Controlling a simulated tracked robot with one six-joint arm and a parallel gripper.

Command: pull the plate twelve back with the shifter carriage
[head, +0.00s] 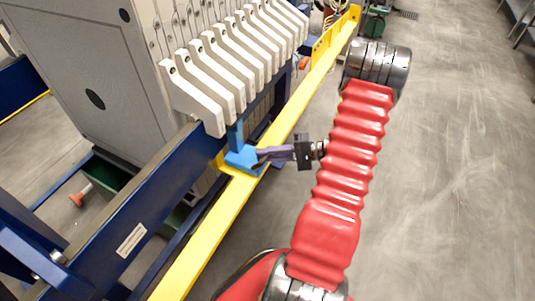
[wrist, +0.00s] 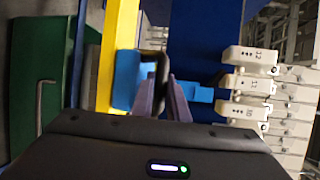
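The blue shifter carriage (head: 243,158) sits on the yellow rail; it also shows in the wrist view (wrist: 125,80). Its blue arm (wrist: 199,94) reaches right and ends close to the plate handles; I cannot tell whether it touches one. Plate twelve's pale handle, marked 12 (wrist: 250,58), is above the handles marked 11 (wrist: 250,84) and 10 (wrist: 244,113) in the wrist view. My gripper (head: 262,155) is at the carriage. Its two fingers (wrist: 166,80) are close together on the carriage's dark handle (wrist: 154,56), which they partly hide.
The row of pale plate handles (head: 238,50) runs back along the press. A blue beam (head: 165,180) lies inside the yellow rail (head: 207,228). A green tray (head: 112,175) is under the press. The floor (head: 450,160) right of my arm is clear.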

